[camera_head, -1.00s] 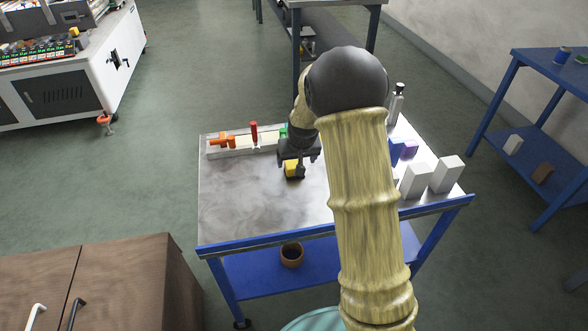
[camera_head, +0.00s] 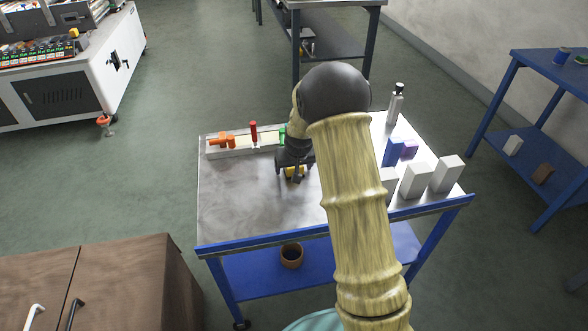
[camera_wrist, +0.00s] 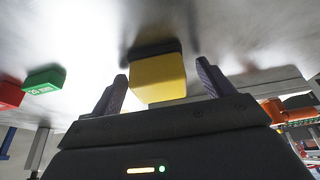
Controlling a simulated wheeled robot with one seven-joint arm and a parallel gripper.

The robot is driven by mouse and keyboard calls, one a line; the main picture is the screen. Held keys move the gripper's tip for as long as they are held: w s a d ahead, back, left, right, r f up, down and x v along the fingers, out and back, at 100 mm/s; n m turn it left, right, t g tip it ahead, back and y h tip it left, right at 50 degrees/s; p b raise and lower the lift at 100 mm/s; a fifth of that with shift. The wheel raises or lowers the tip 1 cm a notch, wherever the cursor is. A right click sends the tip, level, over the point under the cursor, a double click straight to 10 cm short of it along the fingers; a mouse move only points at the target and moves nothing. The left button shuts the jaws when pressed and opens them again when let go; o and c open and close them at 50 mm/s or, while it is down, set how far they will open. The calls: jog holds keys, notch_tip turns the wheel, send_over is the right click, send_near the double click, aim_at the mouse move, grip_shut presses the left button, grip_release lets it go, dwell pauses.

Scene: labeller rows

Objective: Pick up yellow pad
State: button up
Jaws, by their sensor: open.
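The yellow pad (camera_wrist: 158,78) is a yellow block with a dark part behind it. It lies on the metal top of the blue cart (camera_head: 240,205). In the wrist view it sits between the two open fingers of my gripper (camera_wrist: 160,88), with a gap visible on the right side and a smaller one on the left. In the head view my gripper (camera_head: 295,172) is low over the cart top and covers most of the pad; only a little yellow (camera_head: 294,171) shows.
White boxes (camera_head: 416,181), a blue box (camera_head: 393,152), a purple item (camera_head: 409,150) and a bottle (camera_head: 396,103) stand at the right. The cart's left front is clear.

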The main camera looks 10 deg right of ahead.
jog(key=c, duration=1.1)
notch_tip(320, 180, up, 10)
jog(key=shift+r+p, duration=0.1)
jog(key=shift+p, duration=0.6)
jog(key=shift+p, duration=0.35)
